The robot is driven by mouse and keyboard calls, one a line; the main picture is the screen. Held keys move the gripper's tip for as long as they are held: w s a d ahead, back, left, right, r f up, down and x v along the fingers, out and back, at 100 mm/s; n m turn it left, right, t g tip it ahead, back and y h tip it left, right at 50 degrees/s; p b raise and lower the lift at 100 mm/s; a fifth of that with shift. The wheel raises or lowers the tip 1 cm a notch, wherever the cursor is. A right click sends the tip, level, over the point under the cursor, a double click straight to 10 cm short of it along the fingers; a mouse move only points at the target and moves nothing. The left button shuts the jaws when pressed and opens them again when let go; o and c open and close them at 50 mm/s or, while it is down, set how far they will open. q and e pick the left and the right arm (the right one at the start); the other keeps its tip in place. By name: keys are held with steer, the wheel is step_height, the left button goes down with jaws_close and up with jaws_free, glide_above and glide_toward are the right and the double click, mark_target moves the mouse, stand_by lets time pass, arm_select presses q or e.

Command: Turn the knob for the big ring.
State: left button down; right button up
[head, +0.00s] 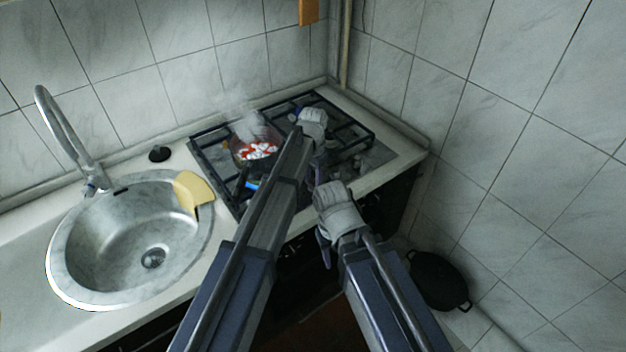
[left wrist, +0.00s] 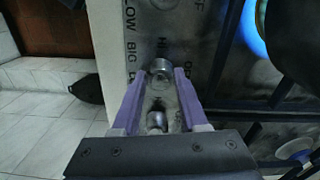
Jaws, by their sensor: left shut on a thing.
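The stove (head: 377,138) stands on the counter. In the left wrist view, a round metal knob (left wrist: 160,72) sits on its panel between my left gripper's (left wrist: 160,80) purple fingers, which are shut on it. The printed words "BIG", "LOW", "HI" and "OFF" show around it. A second knob (left wrist: 156,121) lies further back between the fingers. A blue flame (left wrist: 256,32) burns beside a dark pot. In the head view my left arm reaches over the stove and hides much of its front. My right gripper (head: 322,243) hangs before the counter; its opening is unclear.
A steaming pot with red and white contents (head: 258,151) stands on the stove. The steel sink (head: 100,265) with a yellow board (head: 193,192) is at the left. A black pan (head: 440,280) is on the floor at the right, near the tiled wall.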

arm_select(q)
steer(key=n, duration=0.7)
stand_by(0.6)
steer(key=shift+c, duration=2.1)
jaws_free()
steer(key=shift+r, duration=0.1)
step_height(320, 180, up, 8)
steer(key=p, duration=0.8)
steer(key=shift+f, duration=0.25)
